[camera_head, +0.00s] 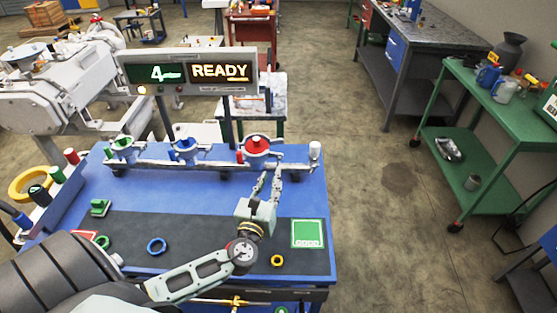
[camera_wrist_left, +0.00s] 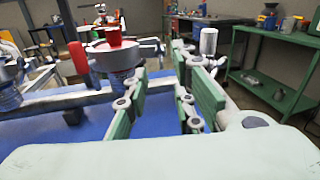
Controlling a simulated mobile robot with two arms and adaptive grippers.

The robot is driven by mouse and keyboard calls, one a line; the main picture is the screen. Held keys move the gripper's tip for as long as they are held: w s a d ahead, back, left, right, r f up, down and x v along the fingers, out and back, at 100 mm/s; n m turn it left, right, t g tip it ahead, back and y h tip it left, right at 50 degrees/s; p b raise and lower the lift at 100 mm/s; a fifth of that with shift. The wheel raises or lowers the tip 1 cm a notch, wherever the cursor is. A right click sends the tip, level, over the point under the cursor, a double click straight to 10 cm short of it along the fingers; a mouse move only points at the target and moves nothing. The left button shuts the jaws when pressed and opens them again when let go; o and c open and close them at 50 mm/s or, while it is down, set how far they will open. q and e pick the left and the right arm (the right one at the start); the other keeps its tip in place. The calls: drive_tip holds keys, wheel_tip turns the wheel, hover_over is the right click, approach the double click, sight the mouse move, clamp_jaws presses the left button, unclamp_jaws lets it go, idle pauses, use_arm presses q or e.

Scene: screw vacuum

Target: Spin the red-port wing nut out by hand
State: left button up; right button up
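The red port (camera_head: 256,147) is a red-topped metal fitting at the right part of the rail on the back of the blue bench. It also shows in the left wrist view (camera_wrist_left: 117,57), left of my fingers. I cannot clearly pick out its wing nut. My left gripper (camera_head: 270,177) is in front of the red port and slightly to its right. In the left wrist view its green-padded fingers (camera_wrist_left: 160,72) are apart with nothing between them, and they appear clear of the port. My right gripper is not in view.
Blue (camera_head: 185,148) and green (camera_head: 122,148) ports stand left along the rail. A white-topped post (camera_head: 315,152) stands at its right end. A sign reading READY (camera_head: 220,71) rises behind.

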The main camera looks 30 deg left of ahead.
sight(278, 160)
use_arm(q)
drive_tip(key=p+x, duration=0.1)
drive_tip(key=x, duration=0.5)
drive_tip(key=shift+r, duration=0.25)
drive_tip(key=shift+w, duration=0.1)
drive_tip(key=c, duration=0.5)
clamp_jaws()
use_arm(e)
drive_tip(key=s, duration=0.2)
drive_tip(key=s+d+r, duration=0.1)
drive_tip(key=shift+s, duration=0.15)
